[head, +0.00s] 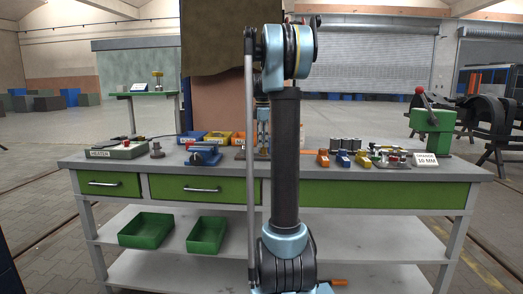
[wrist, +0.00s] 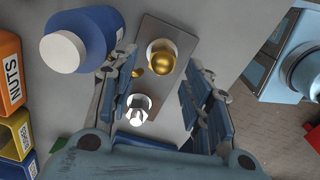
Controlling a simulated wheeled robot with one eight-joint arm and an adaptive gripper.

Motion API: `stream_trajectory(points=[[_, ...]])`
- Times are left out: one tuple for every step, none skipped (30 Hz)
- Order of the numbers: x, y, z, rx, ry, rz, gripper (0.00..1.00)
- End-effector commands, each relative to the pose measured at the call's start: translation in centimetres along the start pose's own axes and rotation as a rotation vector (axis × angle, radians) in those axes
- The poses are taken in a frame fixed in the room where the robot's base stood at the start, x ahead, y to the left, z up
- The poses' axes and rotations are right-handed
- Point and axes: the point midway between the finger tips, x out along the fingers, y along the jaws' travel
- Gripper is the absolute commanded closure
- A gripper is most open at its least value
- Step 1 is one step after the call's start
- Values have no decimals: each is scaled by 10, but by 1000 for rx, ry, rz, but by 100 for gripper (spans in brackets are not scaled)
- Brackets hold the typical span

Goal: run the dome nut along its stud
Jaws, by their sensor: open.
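In the wrist view a brass dome nut (wrist: 163,62) sits at the upper part of a grey metal plate (wrist: 178,35), with a pale ring around its base. Any stud under it is hidden by the dome. A silver hex-shaped piece (wrist: 139,109) stands lower on the same plate. My gripper (wrist: 160,82) is open, its blue-padded fingers on either side of the plate, and nothing is held between them. The dome nut shows slightly beyond the gap. In the head view my gripper (head: 263,125) is over the bench, partly hidden by my arm.
An orange bin marked NUTS (wrist: 8,75) and a yellow bin (wrist: 15,135) are further left. The bench (head: 375,172) also holds a blue vise (head: 204,155) and a green machine (head: 433,125).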

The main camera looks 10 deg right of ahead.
Motion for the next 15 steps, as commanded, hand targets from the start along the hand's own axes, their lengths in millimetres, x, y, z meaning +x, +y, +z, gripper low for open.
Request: stream_trajectory(points=[[8,0,0,0,0,0,55],[12,0,0,0,0,0,55],[17,0,0,0,0,0,55],[20,0,0,0,0,0,55],[23,0,0,0,0,0,55],[26,0,0,0,0,0,55],[28,0,0,0,0,0,55],[30,0,0,0,0,0,55],[32,0,0,0,0,0,55],[33,0,0,0,0,0,55],[34,0,0,0,0,0,55],[34,0,0,0,0,0,55],[35,0,0,0,0,0,55],[35,0,0,0,0,0,55],[35,0,0,0,0,0,55]])
